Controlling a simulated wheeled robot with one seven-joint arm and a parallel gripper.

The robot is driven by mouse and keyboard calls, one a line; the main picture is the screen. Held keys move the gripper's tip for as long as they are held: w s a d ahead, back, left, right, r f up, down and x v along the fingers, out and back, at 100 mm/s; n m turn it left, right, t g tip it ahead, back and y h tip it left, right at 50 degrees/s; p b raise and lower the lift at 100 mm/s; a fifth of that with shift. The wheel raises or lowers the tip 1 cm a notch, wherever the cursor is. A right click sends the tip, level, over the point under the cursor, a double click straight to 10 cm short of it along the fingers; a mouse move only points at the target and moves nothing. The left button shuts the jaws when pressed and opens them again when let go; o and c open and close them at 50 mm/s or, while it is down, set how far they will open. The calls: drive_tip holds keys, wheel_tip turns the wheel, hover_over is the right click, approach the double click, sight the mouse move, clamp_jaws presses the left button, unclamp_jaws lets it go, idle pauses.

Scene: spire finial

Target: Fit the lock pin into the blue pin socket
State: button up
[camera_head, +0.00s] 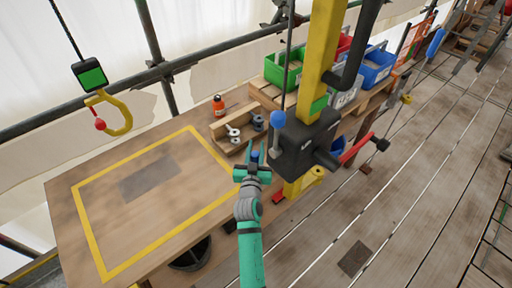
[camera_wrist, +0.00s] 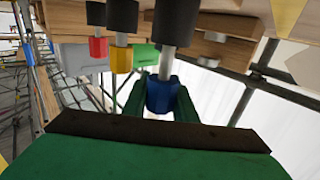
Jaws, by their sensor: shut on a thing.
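My gripper (camera_head: 254,160) is at the right end of the wooden table, just left of the black hub. Its green fingers are shut on a blue piece, taken to be the lock pin's head (camera_wrist: 162,96), also visible as a small blue spot in the head view (camera_head: 255,155). A grey rod (camera_wrist: 167,62) runs from the blue piece to a dark cylinder (camera_wrist: 173,22); I cannot tell whether rod and cylinder are joined or seated. Two similar dark cylinders with rods stand beside it, by a red piece (camera_wrist: 98,47) and a yellow piece (camera_wrist: 121,60). I cannot clearly identify the blue pin socket.
The black hub (camera_head: 305,140) on a yellow post (camera_head: 320,50) stands close right of my gripper. A wooden tray (camera_head: 218,142) with pale and grey fittings lies beyond it, near an orange bottle (camera_head: 218,105). Coloured bins (camera_head: 283,72) stand behind.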

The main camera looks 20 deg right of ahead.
drive_tip(key=shift+f, duration=1)
drive_tip(key=o, duration=1.1)
drive_tip(key=shift+o, duration=0.2)
drive_tip(key=shift+d, duration=0.1)
drive_tip(key=shift+s, duration=0.1)
drive_tip(key=v, duration=1)
drive_tip(key=shift+s, duration=0.3)
